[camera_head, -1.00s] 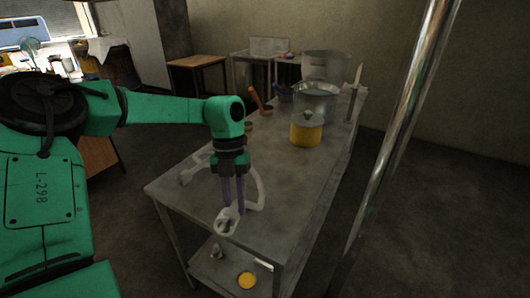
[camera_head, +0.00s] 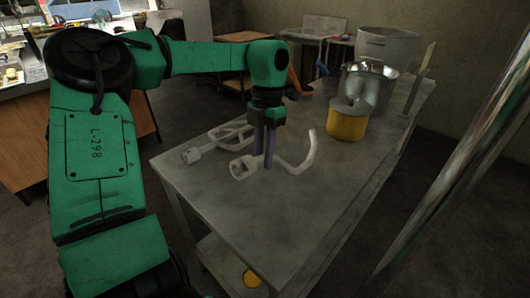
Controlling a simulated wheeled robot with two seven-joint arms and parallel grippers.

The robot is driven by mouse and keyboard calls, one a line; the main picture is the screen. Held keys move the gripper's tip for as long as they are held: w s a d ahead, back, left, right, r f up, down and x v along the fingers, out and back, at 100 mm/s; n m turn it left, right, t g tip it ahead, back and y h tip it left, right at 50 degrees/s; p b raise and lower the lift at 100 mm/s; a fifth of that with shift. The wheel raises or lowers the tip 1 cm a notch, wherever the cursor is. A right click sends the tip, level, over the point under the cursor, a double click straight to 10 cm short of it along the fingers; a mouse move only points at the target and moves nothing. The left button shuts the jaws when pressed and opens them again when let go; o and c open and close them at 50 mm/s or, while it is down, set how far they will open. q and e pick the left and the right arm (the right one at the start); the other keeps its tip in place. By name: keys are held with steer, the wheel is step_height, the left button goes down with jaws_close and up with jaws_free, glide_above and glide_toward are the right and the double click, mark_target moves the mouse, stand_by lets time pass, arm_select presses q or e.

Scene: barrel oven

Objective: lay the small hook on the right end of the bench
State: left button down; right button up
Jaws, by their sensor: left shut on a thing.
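A pale grey hook (camera_head: 295,166) with a socket at its left end and an upturned curved end at its right shows at the middle of the near part of the metal bench (camera_head: 275,220). My left gripper (camera_head: 264,162) points down and is shut on the hook near its socket. I cannot tell whether the hook touches the bench top or is just above it. A second pale tool (camera_head: 217,143) with an open looped frame lies on the bench to the left of the hook. My right gripper is not in view.
Behind the hook stand a yellow container (camera_head: 347,126), a metal pot (camera_head: 378,85) and a larger pot (camera_head: 386,46). A shiny post (camera_head: 455,170) rises at the right. The near right part of the bench top is clear.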

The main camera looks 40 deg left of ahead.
arm_select(q)
steer(key=shift+w+b+x, duration=0.2)
steer(key=shift+b+x, duration=0.6)
steer(key=shift+x, duration=0.3)
steer(key=shift+b+x, duration=0.5)
steer(key=shift+x, duration=0.3)
steer(key=shift+a+f+b, duration=0.15)
steer(key=shift+f+b, duration=0.35)
steer(key=shift+f, duration=0.7)
steer(key=shift+w+f+b, duration=0.1)
steer(key=shift+f+b, duration=0.4)
steer(key=shift+f, duration=0.35)
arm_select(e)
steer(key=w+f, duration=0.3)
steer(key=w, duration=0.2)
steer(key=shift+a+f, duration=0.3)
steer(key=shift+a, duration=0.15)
arm_select(q)
steer(key=shift+f, duration=0.1)
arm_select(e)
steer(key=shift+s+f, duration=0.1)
